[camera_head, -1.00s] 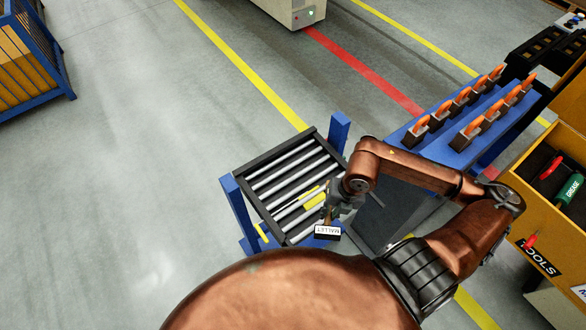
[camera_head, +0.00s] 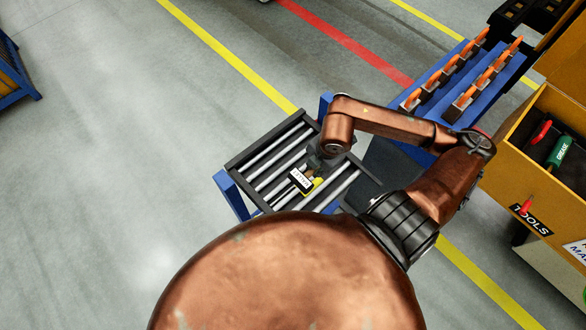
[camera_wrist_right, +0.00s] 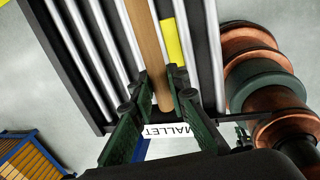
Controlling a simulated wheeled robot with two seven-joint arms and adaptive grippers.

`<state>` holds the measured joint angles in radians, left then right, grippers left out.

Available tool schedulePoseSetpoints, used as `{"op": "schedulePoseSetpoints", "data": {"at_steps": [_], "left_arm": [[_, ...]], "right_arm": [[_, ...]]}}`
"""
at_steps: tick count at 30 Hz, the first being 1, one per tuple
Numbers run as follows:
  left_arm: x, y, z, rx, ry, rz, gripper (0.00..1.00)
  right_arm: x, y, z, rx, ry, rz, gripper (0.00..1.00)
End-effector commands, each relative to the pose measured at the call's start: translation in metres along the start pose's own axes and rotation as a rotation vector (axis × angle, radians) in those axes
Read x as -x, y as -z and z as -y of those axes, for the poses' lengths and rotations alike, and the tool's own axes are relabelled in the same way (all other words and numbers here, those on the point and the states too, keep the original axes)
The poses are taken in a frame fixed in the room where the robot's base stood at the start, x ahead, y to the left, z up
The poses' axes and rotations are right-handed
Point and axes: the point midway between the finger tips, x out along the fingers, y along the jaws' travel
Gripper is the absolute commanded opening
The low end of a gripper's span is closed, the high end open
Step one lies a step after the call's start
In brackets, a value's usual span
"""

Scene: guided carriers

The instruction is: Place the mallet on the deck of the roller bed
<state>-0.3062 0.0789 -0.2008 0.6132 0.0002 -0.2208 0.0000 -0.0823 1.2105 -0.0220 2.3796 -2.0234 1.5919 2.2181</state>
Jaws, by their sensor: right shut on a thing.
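My right gripper (camera_head: 316,166) is shut on the mallet, above the deck. Whether the mallet touches the rollers I cannot tell. A yellow patch (camera_head: 312,188) shows on the bed beside the mallet.
A blue rack (camera_head: 440,110) with several orange-handled items stands right of the bed. A blue crate (camera_head: 12,75) is at the left. The floor left of the bed is clear.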

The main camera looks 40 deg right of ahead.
Motion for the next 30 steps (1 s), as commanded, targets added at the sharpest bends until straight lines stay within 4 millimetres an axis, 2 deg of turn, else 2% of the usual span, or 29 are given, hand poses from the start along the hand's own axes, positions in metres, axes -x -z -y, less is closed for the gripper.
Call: {"op": "schedulePoseSetpoints", "data": {"at_steps": [1,5,9,12,22,27,30], "left_arm": [[0.003,0.003,0.000,0.000,0.000,-0.003,0.28],[0.007,0.010,0.001,-0.001,0.001,-0.012,0.28],[0.009,0.015,0.002,-0.002,0.001,-0.019,0.28],[0.010,0.017,0.002,-0.002,0.002,-0.021,0.28],[0.011,0.015,0.002,-0.002,0.002,-0.019,0.28],[0.019,0.013,0.003,-0.001,0.003,-0.016,0.28],[0.019,0.013,0.003,-0.001,0.003,-0.016,0.28]], "right_arm": [[-0.004,0.004,-0.011,0.001,-0.005,-0.005,0.00],[-0.021,0.011,-0.035,0.001,-0.004,-0.005,0.00],[-0.051,0.016,-0.048,0.000,0.000,-0.005,0.00],[-0.066,0.018,-0.055,0.002,0.000,-0.003,0.00],[-0.088,0.021,-0.067,0.001,0.000,-0.002,0.00],[-0.112,0.021,-0.061,0.002,0.002,-0.002,0.00],[-0.118,0.021,-0.060,0.002,0.000,-0.001,0.00]]}}
